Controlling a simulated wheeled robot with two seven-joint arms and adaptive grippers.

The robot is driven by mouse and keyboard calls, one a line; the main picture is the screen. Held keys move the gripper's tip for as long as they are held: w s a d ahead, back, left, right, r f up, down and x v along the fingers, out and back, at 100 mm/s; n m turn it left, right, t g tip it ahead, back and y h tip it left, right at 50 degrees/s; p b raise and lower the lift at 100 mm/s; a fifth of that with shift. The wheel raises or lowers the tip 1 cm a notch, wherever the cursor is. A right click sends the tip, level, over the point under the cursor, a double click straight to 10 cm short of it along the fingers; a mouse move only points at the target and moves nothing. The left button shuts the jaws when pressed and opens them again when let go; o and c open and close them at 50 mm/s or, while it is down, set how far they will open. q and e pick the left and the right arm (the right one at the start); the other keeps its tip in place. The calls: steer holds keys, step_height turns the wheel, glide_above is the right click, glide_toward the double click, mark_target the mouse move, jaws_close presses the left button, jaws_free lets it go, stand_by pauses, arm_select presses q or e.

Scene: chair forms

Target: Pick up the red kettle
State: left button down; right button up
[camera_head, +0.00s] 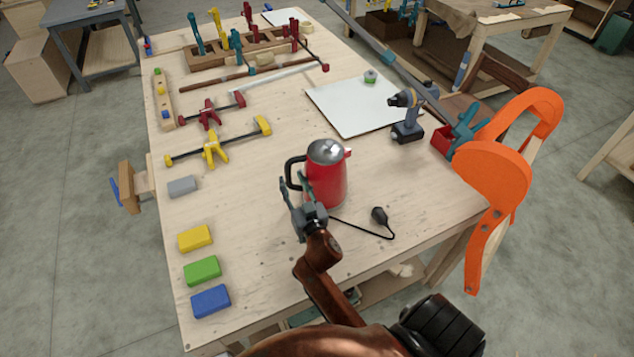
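The red kettle (326,180) stands upright on the workbench, with a silver lid, a black handle on its left side and a cord and plug (379,216) trailing to the right. My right gripper (294,184) is at the kettle's lower left, by the bottom of the black handle. Its two fingers look spread apart, one on each side of the handle's lower end; I cannot tell whether they touch it. My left gripper is not in view.
The wooden workbench (250,290) holds yellow (196,238), green (202,271) and blue (211,301) blocks at left, clamps (212,150) farther back, a white board (352,108) and a drill (408,115). Orange chair parts (492,178) stand at the right edge.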

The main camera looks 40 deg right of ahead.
mark_target(289, 175)
steer(key=x, duration=0.4)
steer(key=shift+w, duration=0.15)
jaws_close()
stand_by(0.7)
steer(key=shift+r, duration=0.15)
